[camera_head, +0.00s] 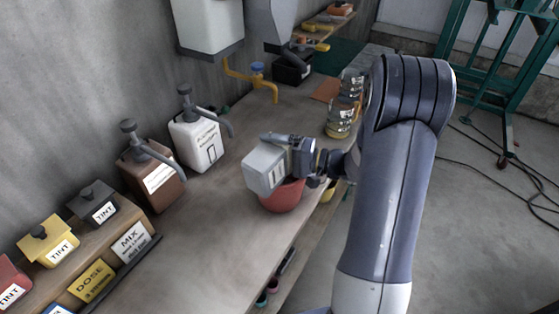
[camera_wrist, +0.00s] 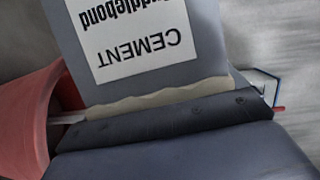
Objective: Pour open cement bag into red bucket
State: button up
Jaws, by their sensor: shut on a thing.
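The cement bag (camera_head: 264,169) is a pale grey block tilted over the red bucket (camera_head: 283,198) in the head view. My gripper (camera_head: 300,157) is shut on the bag at its right side. In the wrist view the bag (camera_wrist: 205,40) shows a white CEMENT label, upside down, and a ragged cream edge beside the dark finger (camera_wrist: 165,120). The bucket's red wall (camera_wrist: 22,115) is at the left of that view, close to the finger. The bucket's inside and any flowing cement cannot be made out.
Brown (camera_head: 150,175) and white (camera_head: 197,140) pump bottles stand left of the bucket. Glass jars (camera_head: 340,118) are behind it, near the bench's right edge. A yellow tap (camera_head: 250,76) juts from the wall side.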

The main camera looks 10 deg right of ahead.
jog(key=shift+w+d+r+m+y+p, duration=0.2)
jog(key=shift+m+p, duration=0.3)
jog(key=shift+p, duration=0.3)
jog(key=shift+w+d+r+m+y+p, duration=0.15)
jog(key=shift+m+p, duration=0.35)
jog(key=shift+p, duration=0.3)
jog(key=shift+w+d+m+t+y, duration=0.15)
jog(key=shift+d+m+t, duration=0.1)
jog(key=shift+m, duration=0.35)
jog(key=shift+w+d+m+t+y, duration=0.15)
jog(key=shift+d+m+t, duration=0.1)
jog(key=shift+m, duration=0.35)
dwell(0.8)
jog(key=shift+w+a, duration=0.1)
jog(key=shift+a, duration=0.05)
jog(key=shift+w+a+m, duration=0.25)
jog(key=shift+w+a, duration=0.1)
jog(key=shift+w, duration=0.2)
jog(key=shift+w+a+m, duration=0.25)
jog(key=shift+w+a, duration=0.05)
jog(key=shift+w, duration=0.25)
dwell(2.3)
